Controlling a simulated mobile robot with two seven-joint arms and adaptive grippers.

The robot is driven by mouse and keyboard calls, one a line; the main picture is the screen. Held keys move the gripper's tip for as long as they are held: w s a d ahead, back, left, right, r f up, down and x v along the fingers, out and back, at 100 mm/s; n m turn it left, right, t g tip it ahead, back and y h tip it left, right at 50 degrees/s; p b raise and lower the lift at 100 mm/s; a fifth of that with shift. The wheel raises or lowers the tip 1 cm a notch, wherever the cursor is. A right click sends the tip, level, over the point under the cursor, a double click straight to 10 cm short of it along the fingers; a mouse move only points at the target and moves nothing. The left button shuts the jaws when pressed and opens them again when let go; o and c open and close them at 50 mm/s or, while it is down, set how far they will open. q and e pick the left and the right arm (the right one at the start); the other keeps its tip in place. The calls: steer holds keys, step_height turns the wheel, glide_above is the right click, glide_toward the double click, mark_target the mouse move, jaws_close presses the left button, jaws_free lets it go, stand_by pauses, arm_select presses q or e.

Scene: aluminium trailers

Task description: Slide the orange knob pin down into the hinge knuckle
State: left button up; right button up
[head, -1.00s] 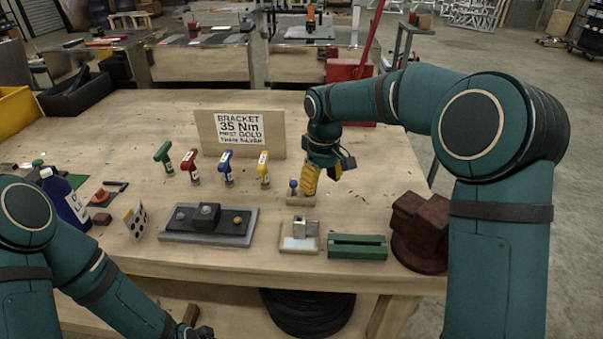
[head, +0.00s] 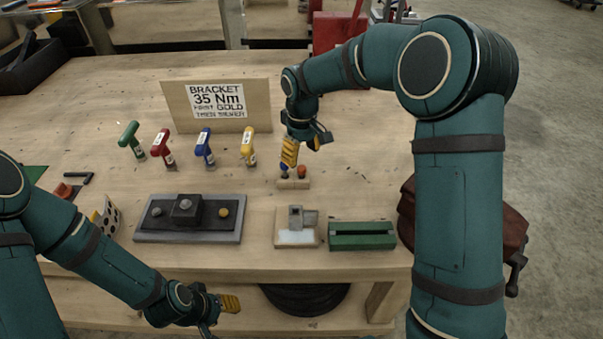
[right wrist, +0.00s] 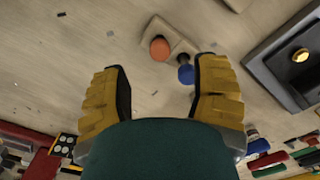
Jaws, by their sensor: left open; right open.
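The orange knob pin (head: 301,171) stands in a small wooden stand (head: 294,184) beside a blue knob pin (head: 284,170). My right gripper (head: 287,166) points down just behind and above the stand, open and empty. In the right wrist view the orange knob (right wrist: 160,48) and the blue knob (right wrist: 186,74) both appear between the open fingers (right wrist: 161,68), the blue one nearer one finger. The grey metal hinge knuckle (head: 296,218) sits on a wooden base with a pale plate (head: 296,240), in front of the stand. My left gripper (head: 230,303) is open and empty at the table's front edge.
A green slotted block (head: 362,236) stands right of the hinge, with a dark red vise (head: 408,225) beyond. A black bracket on a grey plate (head: 190,232) lies left. Several coloured T-handle drivers (head: 204,150) stand before the sign (head: 217,103).

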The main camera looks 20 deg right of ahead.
mark_target(302, 167)
steer(key=shift+f+b, duration=0.5)
steer(key=shift+f, duration=2.6)
jaws_close()
